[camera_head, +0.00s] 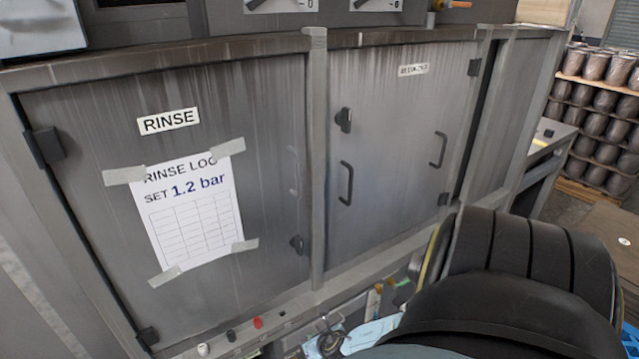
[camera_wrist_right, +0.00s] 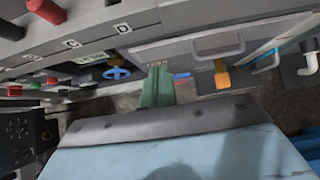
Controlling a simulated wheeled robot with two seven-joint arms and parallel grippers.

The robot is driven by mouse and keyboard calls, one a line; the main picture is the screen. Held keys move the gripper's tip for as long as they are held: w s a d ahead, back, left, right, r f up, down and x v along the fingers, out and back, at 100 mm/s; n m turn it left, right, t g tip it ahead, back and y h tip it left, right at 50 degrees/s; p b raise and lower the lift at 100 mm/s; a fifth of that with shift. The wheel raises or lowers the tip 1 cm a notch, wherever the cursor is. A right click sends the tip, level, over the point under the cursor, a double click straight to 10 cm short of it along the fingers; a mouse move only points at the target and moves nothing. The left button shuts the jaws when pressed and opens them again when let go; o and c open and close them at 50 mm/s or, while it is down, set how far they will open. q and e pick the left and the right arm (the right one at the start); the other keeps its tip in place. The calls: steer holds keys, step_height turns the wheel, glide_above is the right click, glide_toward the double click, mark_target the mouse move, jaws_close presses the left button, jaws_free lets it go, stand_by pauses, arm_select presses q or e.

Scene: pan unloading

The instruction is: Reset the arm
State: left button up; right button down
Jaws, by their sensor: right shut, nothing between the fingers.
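My right arm fills the lower right of the head view, with a dark banded link. The fingers point toward a grey panel. My left gripper is not in view.
A grey cabinet with a RINSE door (camera_head: 265,200) and a second door (camera_head: 390,150) stands ahead. A paper log (camera_head: 195,225) is taped on. Knobs (camera_head: 257,322) line the lower ledge. Stacked pots (camera_head: 595,95) stand right. A blue valve wheel (camera_wrist_right: 117,73) is near the fingers.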

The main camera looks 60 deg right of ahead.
steer(key=p+v, duration=0.1)
steer(key=v, duration=0.3)
steer(key=shift+s+a+r+p, duration=0.1)
steer(key=shift+s+a+p, duration=0.1)
steer(key=shift+p, duration=0.2)
steer(key=s+a+f+m+g+y+b, duration=0.2)
steer(key=s+a+f+m+b, duration=0.4)
steer(key=s+a+f+m, duration=0.5)
steer(key=s+a+f+m+g+y+b, duration=0.2)
steer(key=s+a+f+m+g+b, duration=0.2)
steer(key=s+a+f+m, duration=0.7)
steer(key=s+f+m+b, duration=0.2)
steer(key=s+f+m, duration=0.1)
steer(key=m, duration=0.3)
steer(key=shift+s+f+g, duration=0.2)
steer(key=shift+f+g, duration=0.2)
steer(key=shift+f, duration=0.4)
steer(key=shift+s, duration=0.15)
